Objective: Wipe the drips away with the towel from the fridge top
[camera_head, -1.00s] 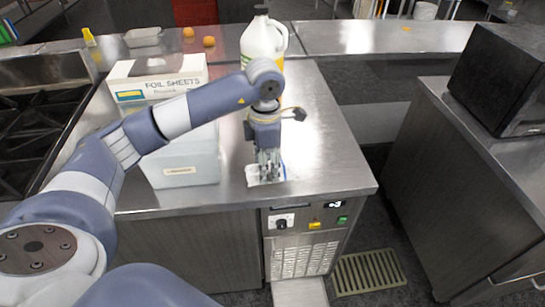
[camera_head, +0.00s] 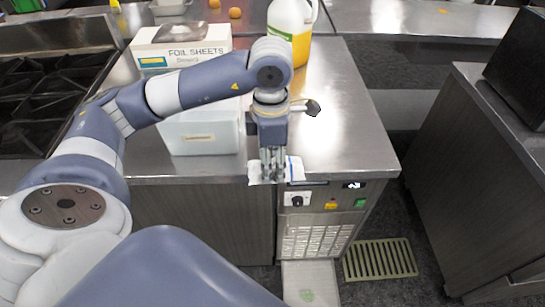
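The fridge top (camera_head: 345,130) is a shiny steel counter above a control panel and vent grille. The white towel (camera_head: 296,168) is bunched at its front edge, reaching slightly over it. My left gripper (camera_head: 272,180) points straight down there, with its fingers close together on the towel; the towel shows on both sides of them. The fingers hide the towel's middle. I cannot make out drips; reflections cover much of the steel. My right gripper is not in view.
A foil sheets box (camera_head: 180,45), a pale container (camera_head: 200,132) and a jug (camera_head: 291,25) stand on the counter. A stove (camera_head: 45,95) is at left. A dark appliance (camera_head: 520,70) stands on a separate cabinet at right. The counter's right part is clear.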

